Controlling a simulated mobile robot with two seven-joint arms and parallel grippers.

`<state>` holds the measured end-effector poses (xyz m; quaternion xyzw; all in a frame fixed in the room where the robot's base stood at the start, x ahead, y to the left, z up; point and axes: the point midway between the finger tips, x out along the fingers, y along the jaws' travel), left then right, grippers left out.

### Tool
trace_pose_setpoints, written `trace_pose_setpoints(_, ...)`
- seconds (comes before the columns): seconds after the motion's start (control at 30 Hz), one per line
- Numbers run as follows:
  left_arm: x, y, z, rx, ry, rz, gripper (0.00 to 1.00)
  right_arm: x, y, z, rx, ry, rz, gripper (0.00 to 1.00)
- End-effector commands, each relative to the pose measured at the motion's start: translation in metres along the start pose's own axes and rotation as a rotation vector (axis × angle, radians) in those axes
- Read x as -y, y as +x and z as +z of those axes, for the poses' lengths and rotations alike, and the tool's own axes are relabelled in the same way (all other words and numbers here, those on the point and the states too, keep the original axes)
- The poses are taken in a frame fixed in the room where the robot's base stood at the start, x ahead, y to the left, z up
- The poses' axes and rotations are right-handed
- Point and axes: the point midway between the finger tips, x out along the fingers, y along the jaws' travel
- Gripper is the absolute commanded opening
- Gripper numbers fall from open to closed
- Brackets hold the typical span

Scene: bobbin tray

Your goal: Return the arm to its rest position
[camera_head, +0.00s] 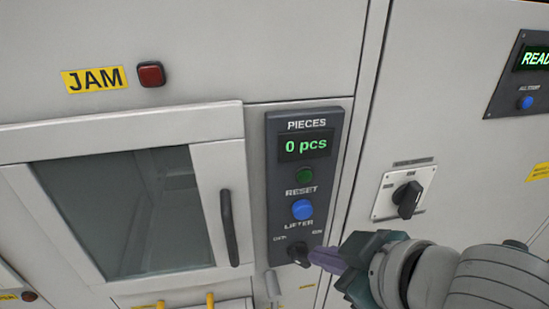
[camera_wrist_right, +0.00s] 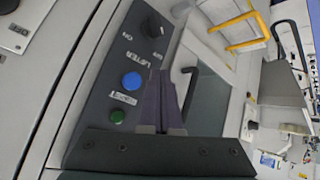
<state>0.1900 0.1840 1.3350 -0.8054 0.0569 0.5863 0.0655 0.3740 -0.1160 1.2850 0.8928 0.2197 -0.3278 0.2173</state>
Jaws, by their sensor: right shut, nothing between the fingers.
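My right gripper (camera_head: 318,257) reaches in from the lower right of the head view, with its purple fingers together and nothing visible between them. Its tips are close to the black LIFTER knob (camera_head: 298,252) on the dark control panel (camera_head: 283,221). In the right wrist view the shut fingers (camera_wrist_right: 164,84) point toward the panel, and the knob (camera_wrist_right: 154,26) stands clear beyond the tips. I cannot tell the exact gap in depth. My left arm and gripper are out of view.
The panel has a display (camera_head: 306,145) reading "0 pcs", a green button (camera_head: 304,175) and a blue button (camera_head: 302,209). A windowed door with a dark handle (camera_head: 229,228) is left of it. Another rotary switch (camera_head: 408,197) is to the right. Yellow bars (camera_head: 211,300) show below.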

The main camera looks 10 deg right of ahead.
Motion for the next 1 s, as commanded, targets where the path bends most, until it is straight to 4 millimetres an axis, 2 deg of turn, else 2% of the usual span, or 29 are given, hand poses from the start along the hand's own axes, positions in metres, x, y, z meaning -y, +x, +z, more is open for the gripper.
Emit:
trace_pose_setpoints(0.5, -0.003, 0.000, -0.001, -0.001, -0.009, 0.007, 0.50, 0.000, 0.000, 0.000, 0.000, 0.000, 0.000, 0.00)
trace_pose_setpoints(0.6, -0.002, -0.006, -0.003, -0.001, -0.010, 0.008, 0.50, 0.005, -0.010, -0.005, 0.012, 0.023, -0.005, 0.00)
trace_pose_setpoints(0.67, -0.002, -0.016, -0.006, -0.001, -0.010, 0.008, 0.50, 0.010, -0.026, -0.011, 0.037, 0.062, -0.009, 0.00)
trace_pose_setpoints(0.77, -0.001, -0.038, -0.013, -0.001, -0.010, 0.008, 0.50, 0.017, -0.071, -0.017, 0.124, 0.168, -0.010, 0.00)
trace_pose_setpoints(0.8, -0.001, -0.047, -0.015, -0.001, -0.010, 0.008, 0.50, 0.018, -0.093, -0.016, 0.171, 0.216, -0.006, 0.00)
trace_pose_setpoints(1.0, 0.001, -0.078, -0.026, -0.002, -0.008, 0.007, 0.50, 0.011, -0.196, 0.012, 0.420, 0.408, 0.025, 0.00)
